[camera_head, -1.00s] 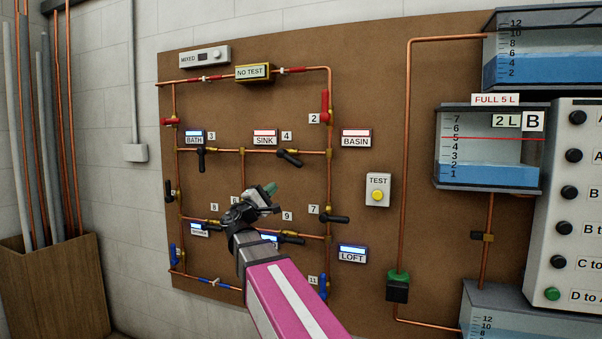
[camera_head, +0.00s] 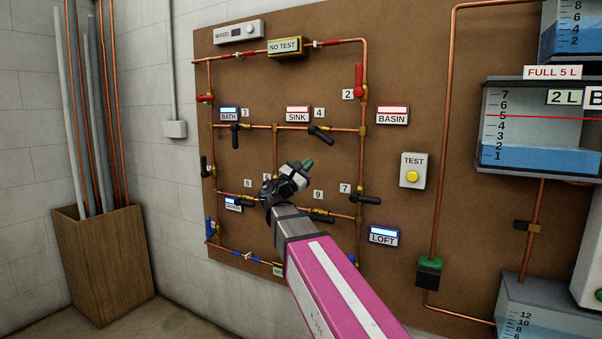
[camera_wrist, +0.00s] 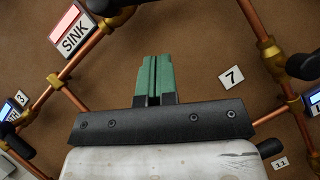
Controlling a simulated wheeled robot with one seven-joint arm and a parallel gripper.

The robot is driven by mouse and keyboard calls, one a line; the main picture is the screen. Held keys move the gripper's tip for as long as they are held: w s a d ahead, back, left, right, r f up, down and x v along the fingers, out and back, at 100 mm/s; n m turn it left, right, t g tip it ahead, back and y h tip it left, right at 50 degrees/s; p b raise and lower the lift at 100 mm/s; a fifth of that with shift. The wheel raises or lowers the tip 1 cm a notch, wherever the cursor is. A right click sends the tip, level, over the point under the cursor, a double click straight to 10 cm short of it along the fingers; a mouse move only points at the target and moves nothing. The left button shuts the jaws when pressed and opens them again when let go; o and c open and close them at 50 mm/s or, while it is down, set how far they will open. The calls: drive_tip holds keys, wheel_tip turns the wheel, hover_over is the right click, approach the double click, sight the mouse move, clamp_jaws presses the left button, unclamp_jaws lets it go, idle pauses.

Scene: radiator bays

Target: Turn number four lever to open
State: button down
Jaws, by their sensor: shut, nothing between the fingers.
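The number four lever (camera_head: 320,134) is black, on a brass valve in the horizontal copper pipe, just below the "4" label (camera_head: 319,113) and right of the SINK sign (camera_head: 298,114). It slants down to the right, oblique to its pipe. My gripper (camera_head: 307,164) is below and slightly left of that lever, apart from it, with its green fingertips shut and empty. In the wrist view the fingertips (camera_wrist: 153,80) point at bare board. A brass valve with a partly cut-off black handle (camera_wrist: 104,6) sits beside the SINK sign (camera_wrist: 72,32) there; it appears to be lever four.
Lever three (camera_head: 235,134) hangs straight down at left. Lever seven (camera_head: 358,199) lies roughly level at lower right. A red lever (camera_head: 359,80) stands upright by label 2. The TEST box (camera_head: 413,171) and water tanks are further right. Bare board surrounds my fingertips.

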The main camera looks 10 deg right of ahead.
sight(328, 141)
drive_tip(key=w+d+r, duration=0.1)
drive_tip(key=d+r, duration=0.3)
drive_tip(key=r, duration=0.1)
drive_tip(key=shift+w+d, duration=0.2)
drive_tip(key=shift+d, duration=0.1)
drive_tip(key=shift+s+d+r+n+t+y, duration=0.2)
drive_tip(key=shift+n+t, duration=0.2)
drive_tip(key=shift+n, duration=0.15)
drive_tip(key=shift+s+d+r+n+t+y, duration=0.1)
drive_tip(key=shift+r+n+t, duration=0.05)
drive_tip(key=shift+n+t, duration=0.35)
drive_tip(key=n, duration=0.1)
drive_tip(key=n+t, duration=0.1)
drive_tip(key=r+n+y, duration=0.1)
drive_tip(key=shift+s+d+t, duration=0.25)
drive_tip(key=shift+d+t, duration=0.05)
drive_tip(key=shift+d, duration=0.1)
drive_tip(key=shift+s+d+r, duration=0.2)
drive_tip(key=shift+d+r, duration=0.05)
drive_tip(key=shift+r, duration=0.35)
drive_tip(key=shift+d+r, duration=0.1)
